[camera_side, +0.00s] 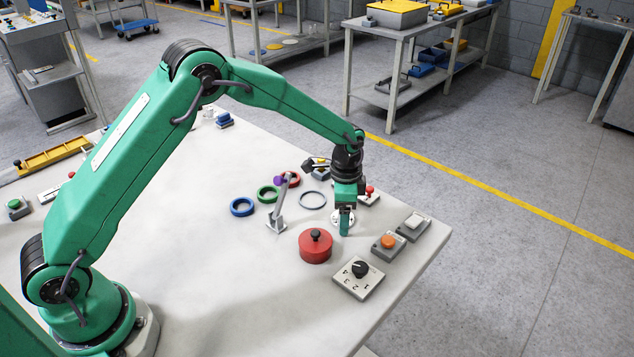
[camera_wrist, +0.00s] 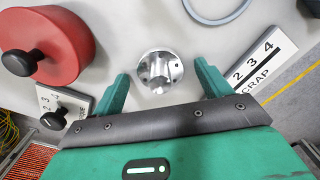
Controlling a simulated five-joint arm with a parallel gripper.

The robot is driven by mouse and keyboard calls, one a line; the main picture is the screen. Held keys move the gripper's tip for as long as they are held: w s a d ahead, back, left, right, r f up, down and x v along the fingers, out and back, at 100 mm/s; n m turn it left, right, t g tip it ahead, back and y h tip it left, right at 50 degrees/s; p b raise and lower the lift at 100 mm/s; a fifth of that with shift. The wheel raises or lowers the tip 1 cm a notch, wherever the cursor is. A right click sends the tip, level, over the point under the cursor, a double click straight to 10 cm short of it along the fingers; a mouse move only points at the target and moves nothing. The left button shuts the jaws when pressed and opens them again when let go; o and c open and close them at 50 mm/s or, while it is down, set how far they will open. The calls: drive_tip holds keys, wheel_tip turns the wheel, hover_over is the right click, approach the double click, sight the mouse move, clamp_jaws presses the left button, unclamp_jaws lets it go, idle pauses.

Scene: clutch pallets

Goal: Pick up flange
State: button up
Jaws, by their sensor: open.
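The flange is a shiny silver round part with a raised hub (camera_wrist: 159,70), seen in the middle of the wrist view. In the side view the flange (camera_side: 335,216) shows only as a pale disc on the white table, partly hidden behind my gripper. My gripper (camera_side: 346,223) points down over it. In the wrist view my gripper (camera_wrist: 163,72) is open, with one green finger on the left of the flange and one on the right. Nothing is held between them. I cannot tell how far the fingertips are above the table.
A red round box with a black knob (camera_side: 315,247) and a numbered dial (camera_side: 358,277) stand near. Orange (camera_side: 388,242) and white (camera_side: 413,226) button boxes are by the table edge. A lever (camera_side: 279,208), a grey ring (camera_side: 312,200) and coloured rings (camera_side: 242,207) lie left and behind.

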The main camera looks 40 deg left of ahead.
idle(0.4)
drive_tip(key=c, duration=1.3)
drive_tip(key=shift+r, duration=0.2)
drive_tip(key=shift+r, duration=0.25)
wheel_tip(320, 180, up, 3)
drive_tip(key=s+d+r, duration=0.2)
drive_tip(key=d, duration=0.1)
drive_tip(key=s+d+r, duration=0.2)
drive_tip(key=s, duration=0.1)
drive_tip(key=s+d+r, duration=0.2)
drive_tip(key=d+r, duration=0.1)
drive_tip(key=shift+s+d+r, duration=0.1)
drive_tip(key=shift+s+d, duration=0.25)
drive_tip(key=shift+s, duration=0.05)
